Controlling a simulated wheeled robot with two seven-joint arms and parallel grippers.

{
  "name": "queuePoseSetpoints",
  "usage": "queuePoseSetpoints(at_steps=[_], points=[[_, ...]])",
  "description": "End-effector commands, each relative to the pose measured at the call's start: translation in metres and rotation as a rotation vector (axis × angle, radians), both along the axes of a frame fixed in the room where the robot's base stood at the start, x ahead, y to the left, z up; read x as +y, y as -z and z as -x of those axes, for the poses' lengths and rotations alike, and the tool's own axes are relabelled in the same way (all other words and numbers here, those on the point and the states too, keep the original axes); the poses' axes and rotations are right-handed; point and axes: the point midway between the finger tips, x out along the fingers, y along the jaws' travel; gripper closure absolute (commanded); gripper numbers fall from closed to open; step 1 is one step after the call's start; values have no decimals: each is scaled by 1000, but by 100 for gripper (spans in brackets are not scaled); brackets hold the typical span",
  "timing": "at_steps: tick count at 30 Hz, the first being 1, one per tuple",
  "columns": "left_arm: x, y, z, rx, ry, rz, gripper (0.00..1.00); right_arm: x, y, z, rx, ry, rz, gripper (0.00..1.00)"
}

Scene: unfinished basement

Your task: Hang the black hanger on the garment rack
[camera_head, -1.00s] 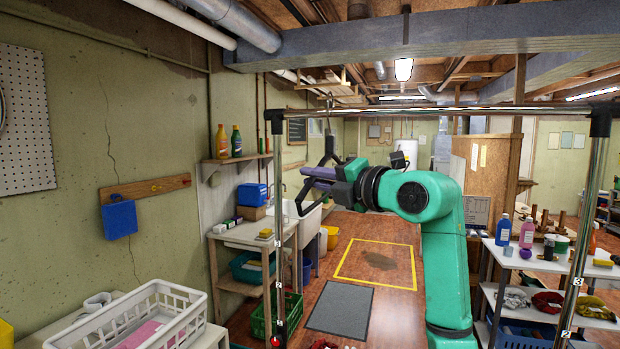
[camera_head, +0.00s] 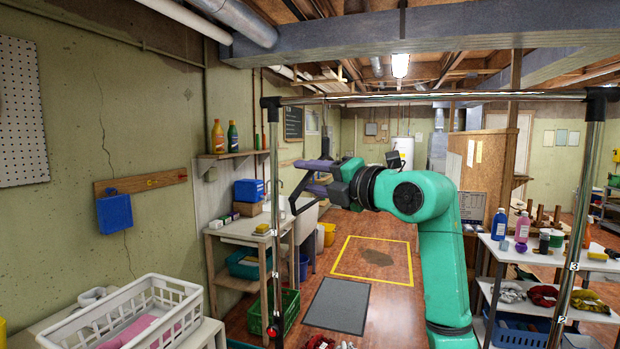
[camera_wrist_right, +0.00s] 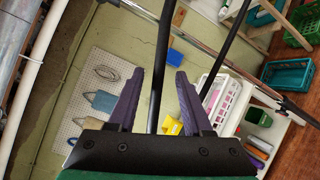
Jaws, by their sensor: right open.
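My left gripper is out of view.
Rack posts stand at left (camera_head: 275,220) and right (camera_head: 580,220). A white laundry basket (camera_head: 190,308) sits at lower left. A shelf cart (camera_head: 590,262) with bottles stands at right. A dark mat (camera_head: 338,305) and open floor lie beyond the rack.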

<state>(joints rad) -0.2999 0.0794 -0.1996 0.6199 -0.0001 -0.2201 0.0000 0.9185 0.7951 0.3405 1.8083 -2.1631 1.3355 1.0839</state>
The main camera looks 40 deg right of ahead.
Motion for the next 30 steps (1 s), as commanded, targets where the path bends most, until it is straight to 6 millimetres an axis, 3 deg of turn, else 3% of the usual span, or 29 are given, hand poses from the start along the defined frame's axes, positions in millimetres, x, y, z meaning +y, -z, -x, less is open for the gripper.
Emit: queuePoseSetpoints(at_steps=[5, 12, 18, 22, 30], points=[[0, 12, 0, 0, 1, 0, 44, -3, 4, 17, -1, 3, 2, 50], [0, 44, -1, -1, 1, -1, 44, -11, 7, 86, -4, 6, 5, 50], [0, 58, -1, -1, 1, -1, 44, -16, 3, 133, -2, 4, 1, 50], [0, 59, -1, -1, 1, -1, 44, -16, 1, 144, 0, 1, 1, 50], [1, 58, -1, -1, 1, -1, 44, -16, 0, 145, 0, 0, 0, 50]])
